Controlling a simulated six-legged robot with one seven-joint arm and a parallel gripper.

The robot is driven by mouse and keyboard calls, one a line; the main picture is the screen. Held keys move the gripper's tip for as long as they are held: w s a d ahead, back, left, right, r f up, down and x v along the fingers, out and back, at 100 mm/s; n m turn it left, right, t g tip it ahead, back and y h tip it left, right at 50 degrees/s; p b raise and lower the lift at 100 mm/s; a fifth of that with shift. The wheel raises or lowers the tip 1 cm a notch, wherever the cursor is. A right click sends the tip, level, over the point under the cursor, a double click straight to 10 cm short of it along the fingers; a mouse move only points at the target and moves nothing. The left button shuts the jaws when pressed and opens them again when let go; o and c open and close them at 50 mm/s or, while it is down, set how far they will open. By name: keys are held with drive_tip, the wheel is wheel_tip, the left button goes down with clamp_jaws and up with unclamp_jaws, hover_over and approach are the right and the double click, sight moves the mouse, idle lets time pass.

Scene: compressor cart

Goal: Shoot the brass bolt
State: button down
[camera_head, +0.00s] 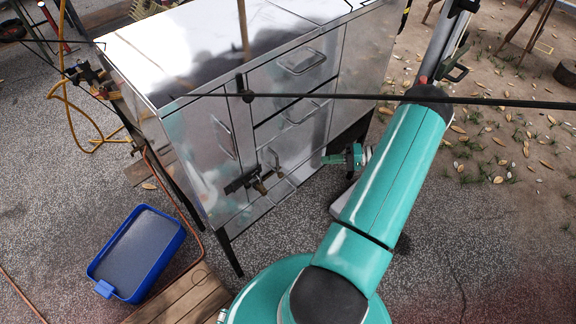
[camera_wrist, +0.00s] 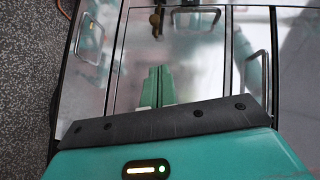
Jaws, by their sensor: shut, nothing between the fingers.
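The brass bolt (camera_head: 258,185) sits with a dark fitting (camera_head: 240,181) low on the front of a shiny metal cabinet (camera_head: 193,118). In the wrist view the bolt (camera_wrist: 155,22) is small, near the top edge, and partly cut off. My gripper (camera_head: 326,159) is to the right of the bolt in the head view, clearly apart from it. In the wrist view its green fingers (camera_wrist: 156,72) lie side by side, shut and empty, pointing toward the cabinet front below the bolt. Whether the bolt is shot cannot be told.
Bar handles (camera_wrist: 91,39) stick out from the cabinet doors and drawers. A blue tray (camera_head: 176,246) and wooden slats (camera_head: 183,299) lie on the ground at front left. A yellow hose (camera_head: 61,95) hangs at the left. A thin dark rod (camera_head: 330,97) crosses the head view.

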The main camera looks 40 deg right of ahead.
approach(268, 177)
drive_tip(key=w, duration=0.2)
drive_tip(key=w+f, duration=0.1)
drive_tip(key=shift+d, duration=0.3)
idle(0.5)
drive_tip(key=shift+a, duration=1.85)
drive_tip(key=shift+s+a, duration=0.1)
